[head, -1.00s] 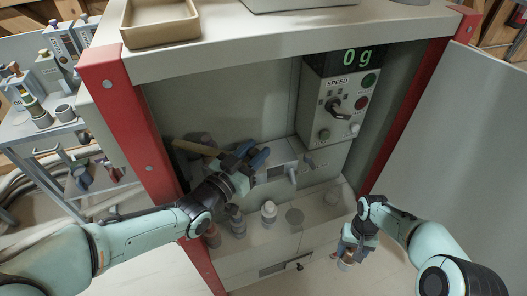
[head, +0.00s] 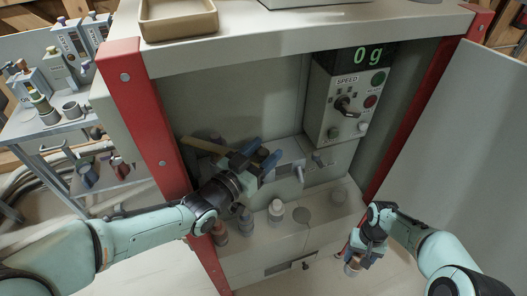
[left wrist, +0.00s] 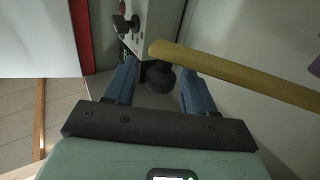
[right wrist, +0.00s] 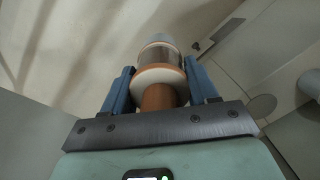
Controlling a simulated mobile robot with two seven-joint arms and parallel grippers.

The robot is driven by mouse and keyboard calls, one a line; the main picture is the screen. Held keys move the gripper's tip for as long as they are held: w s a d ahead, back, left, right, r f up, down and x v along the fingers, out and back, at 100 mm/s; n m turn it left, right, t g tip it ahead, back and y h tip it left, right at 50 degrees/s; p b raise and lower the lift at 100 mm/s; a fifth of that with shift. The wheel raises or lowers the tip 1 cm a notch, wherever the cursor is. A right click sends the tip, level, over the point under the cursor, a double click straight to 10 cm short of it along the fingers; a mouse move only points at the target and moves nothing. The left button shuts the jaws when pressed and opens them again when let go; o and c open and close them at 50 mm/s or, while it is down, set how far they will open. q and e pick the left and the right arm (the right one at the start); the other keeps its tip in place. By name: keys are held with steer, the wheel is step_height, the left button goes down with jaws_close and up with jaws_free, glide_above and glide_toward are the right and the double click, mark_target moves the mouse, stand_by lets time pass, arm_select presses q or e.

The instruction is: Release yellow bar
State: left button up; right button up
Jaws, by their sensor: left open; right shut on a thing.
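The yellow bar (head: 205,146) slants inside the cabinet, its right end close to my left gripper (head: 261,154). In the left wrist view the yellow bar (left wrist: 240,74) crosses at an angle over the right finger, its end above a dark round knob (left wrist: 160,77). My left gripper (left wrist: 158,80) is open, and the knob shows between its fingers. I cannot tell whether the bar touches a finger. My right gripper (head: 364,257), low at the right, is shut on an orange-brown and white cylindrical object (right wrist: 160,78), which is partly hidden in the head view.
A control box (head: 348,100) with a lever and buttons hangs in the cabinet. Several bottles, one white-topped (head: 276,211), stand on the ledge below. A red post (head: 140,110) borders the left side, and the open door (head: 450,140) the right.

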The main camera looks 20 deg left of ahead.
arm_select(q)
steer(key=shift+s, duration=0.1)
steer(key=v, duration=1.1)
steer(key=shift+s, duration=0.4)
steer(key=shift+a, duration=0.1)
